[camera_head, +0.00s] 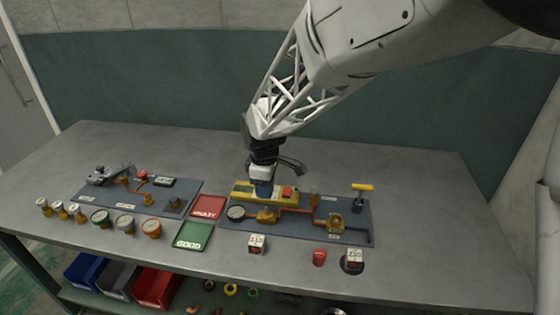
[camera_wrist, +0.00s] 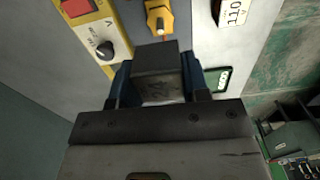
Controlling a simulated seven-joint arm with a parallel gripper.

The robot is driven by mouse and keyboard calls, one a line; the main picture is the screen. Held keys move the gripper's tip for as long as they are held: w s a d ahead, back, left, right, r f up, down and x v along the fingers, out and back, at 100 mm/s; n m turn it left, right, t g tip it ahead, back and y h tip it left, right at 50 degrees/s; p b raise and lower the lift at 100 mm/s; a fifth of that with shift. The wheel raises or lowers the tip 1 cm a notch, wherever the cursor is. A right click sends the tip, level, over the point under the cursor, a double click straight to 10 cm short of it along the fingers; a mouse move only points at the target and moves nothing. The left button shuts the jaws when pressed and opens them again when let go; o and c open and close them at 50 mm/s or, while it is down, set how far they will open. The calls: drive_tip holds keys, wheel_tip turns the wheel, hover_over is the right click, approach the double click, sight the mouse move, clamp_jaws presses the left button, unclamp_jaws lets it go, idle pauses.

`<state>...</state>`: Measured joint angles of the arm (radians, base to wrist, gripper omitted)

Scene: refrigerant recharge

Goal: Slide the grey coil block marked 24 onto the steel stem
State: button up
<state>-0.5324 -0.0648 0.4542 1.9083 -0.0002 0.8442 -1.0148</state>
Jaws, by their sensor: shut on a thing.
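My gripper (camera_head: 263,188) is over the right-hand panel, beside the yellow box. In the wrist view my gripper (camera_wrist: 157,82) is shut on the dark grey coil block (camera_wrist: 158,86), its blue-padded fingers on either side. The mark 24 shows on the block's near face. A yellow-brass valve body (camera_wrist: 158,16) with a small steel stem (camera_wrist: 159,24) lies just beyond the block, apart from it in the picture. In the head view the brass valve (camera_head: 267,216) sits on the panel just in front of my gripper. I cannot make out the held block there.
The yellow box (camera_wrist: 82,22) has a red switch and a dial. A block marked 110 (camera_head: 257,243) and one marked 230 (camera_head: 353,260) stand at the front, with a red cap (camera_head: 319,257) between. Red (camera_head: 208,206) and green (camera_head: 192,237) trays lie left of the panel.

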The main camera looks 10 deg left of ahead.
sight(266, 207)
drive_tip(key=shift+f, duration=0.1)
idle(0.3)
drive_tip(key=shift+f, duration=2.1)
drive_tip(key=shift+f, duration=1.85)
idle(0.6)
drive_tip(key=o, duration=1.3)
drive_tip(key=shift+r, duration=3.45)
